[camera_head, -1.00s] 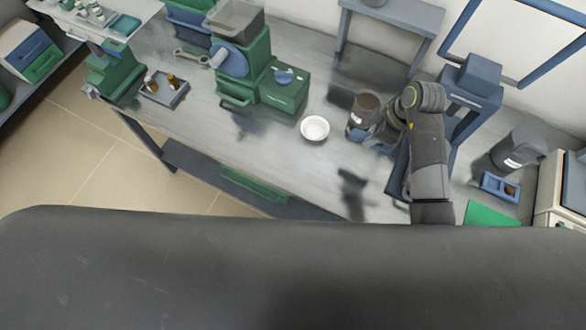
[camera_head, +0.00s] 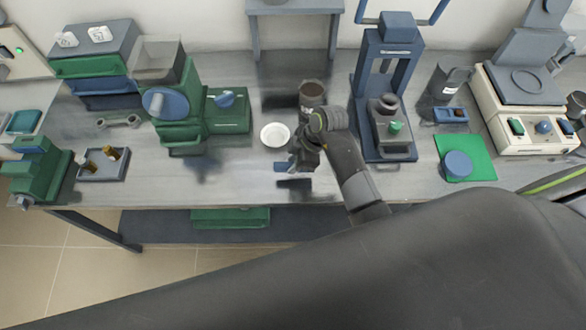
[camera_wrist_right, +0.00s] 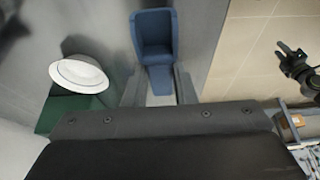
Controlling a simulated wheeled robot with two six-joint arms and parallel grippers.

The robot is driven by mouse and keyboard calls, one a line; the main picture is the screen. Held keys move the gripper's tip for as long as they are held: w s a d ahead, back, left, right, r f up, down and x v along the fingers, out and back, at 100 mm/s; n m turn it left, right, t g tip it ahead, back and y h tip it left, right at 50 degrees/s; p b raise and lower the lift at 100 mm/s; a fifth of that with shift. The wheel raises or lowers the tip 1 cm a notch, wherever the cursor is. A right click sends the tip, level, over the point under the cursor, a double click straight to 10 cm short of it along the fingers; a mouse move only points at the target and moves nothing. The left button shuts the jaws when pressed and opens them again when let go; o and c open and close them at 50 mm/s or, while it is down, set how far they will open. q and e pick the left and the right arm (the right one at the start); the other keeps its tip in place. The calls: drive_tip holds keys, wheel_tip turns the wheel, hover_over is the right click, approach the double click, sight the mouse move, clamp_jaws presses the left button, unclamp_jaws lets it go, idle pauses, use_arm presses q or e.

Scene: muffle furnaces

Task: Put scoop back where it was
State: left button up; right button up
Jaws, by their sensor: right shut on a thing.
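A blue scoop (camera_wrist_right: 153,32) is held by its handle between the fingers of my right gripper (camera_wrist_right: 160,88) in the right wrist view. In the head view, my right gripper (camera_head: 297,163) is over the table's front half, with a bit of the blue scoop (camera_head: 281,167) showing to its left. A dark cylindrical jar (camera_head: 312,92) with brown contents stands behind the gripper. A white bowl (camera_head: 275,134) stands left of the gripper. My left gripper (camera_wrist_right: 291,48) shows small at the right of the wrist view, its fingers apart and empty; it is outside the head view.
A green machine (camera_head: 178,115) stands left of the bowl and a blue press (camera_head: 386,95) stands right of my arm. A small tray (camera_head: 104,165) with brown bottles is at the front left. Bare table (camera_head: 235,182) lies in front of the bowl.

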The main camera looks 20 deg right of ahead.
wheel_tip(320, 180, down, 4)
drive_tip(key=shift+a+r, duration=0.15)
use_arm(q)
drive_tip(key=shift+s+a+r, duration=0.1)
drive_tip(key=shift+a+r, duration=0.15)
drive_tip(key=shift+a, duration=0.25)
use_arm(e)
drive_tip(key=shift+f, duration=0.35)
drive_tip(key=o, duration=1)
drive_tip(key=shift+f, duration=0.15)
drive_tip(key=shift+r, duration=0.25)
drive_tip(key=v, duration=1.2)
drive_tip(key=shift+f, duration=0.1)
use_arm(q)
drive_tip(key=shift+f, duration=0.4)
